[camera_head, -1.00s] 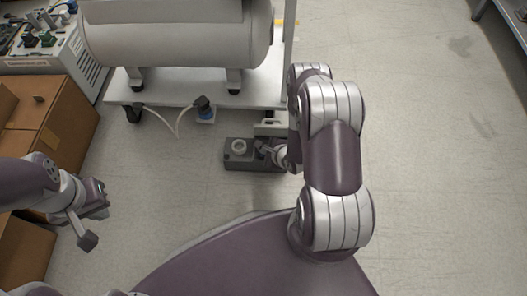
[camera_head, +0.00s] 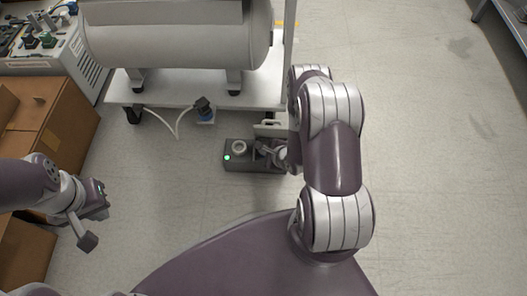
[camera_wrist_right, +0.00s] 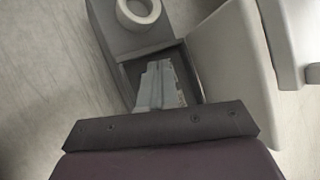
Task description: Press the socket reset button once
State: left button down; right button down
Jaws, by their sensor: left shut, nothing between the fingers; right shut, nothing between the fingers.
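A grey socket box (camera_head: 236,163) sits on the floor in front of the compressor cart, with a round white ring (camera_head: 239,147) on top. A green light (camera_head: 227,157) glows at its left front. My right gripper (camera_head: 268,151) is at the box's right part, partly hidden by my arm. In the right wrist view the shut fingers (camera_wrist_right: 160,70) reach over a dark recessed part of the box (camera_wrist_right: 118,38), beside the ring (camera_wrist_right: 138,10). I cannot make out the reset button; the fingers may cover it. My left gripper (camera_head: 88,241) is shut and empty, away at the left.
A grey compressor tank (camera_head: 175,40) stands on a white wheeled cart (camera_head: 165,95) behind the box. A blue-black plug (camera_head: 204,108) with a white cable lies at the cart's edge. Cardboard boxes (camera_head: 50,125) stand at the left. The floor (camera_head: 430,160) at the right is clear.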

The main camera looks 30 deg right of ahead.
jog(key=shift+r, duration=0.5)
notch_tip(320, 180, up, 5)
jog(key=p, duration=0.5)
jog(key=shift+r, duration=0.1)
dwell(0.6)
